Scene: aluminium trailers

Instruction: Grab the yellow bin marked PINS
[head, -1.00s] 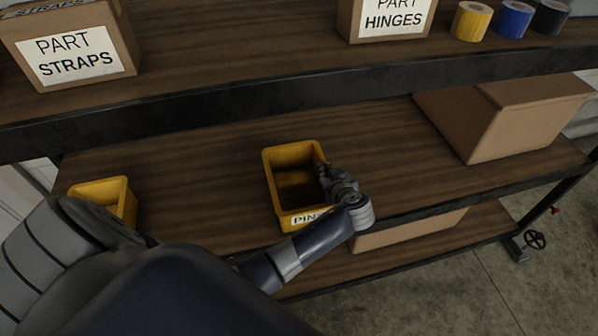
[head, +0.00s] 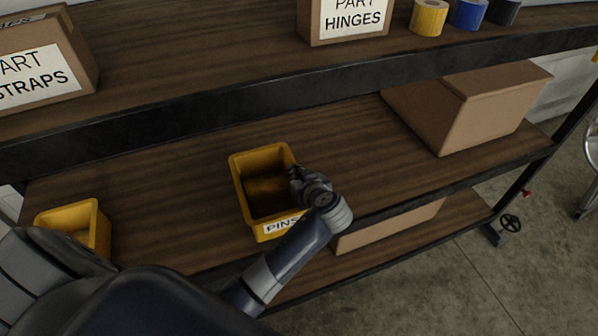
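The yellow bin marked PINS (head: 247,209) stands on the wooden middle shelf in the head view, its label on the front face. Its inside looks dark, and I cannot tell what it holds. My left gripper (head: 296,176) is at the bin's right wall, near the top rim. Its fingers are small and partly hidden by the wrist, so I cannot tell whether they are closed on the wall. The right gripper is not in view.
Another yellow bin (head: 88,226) stands at the left of the shelf. A cardboard box (head: 480,115) is at the right. The upper shelf holds the PART STRAPS box (head: 85,60), the PART HINGES box (head: 310,22) and tape rolls.

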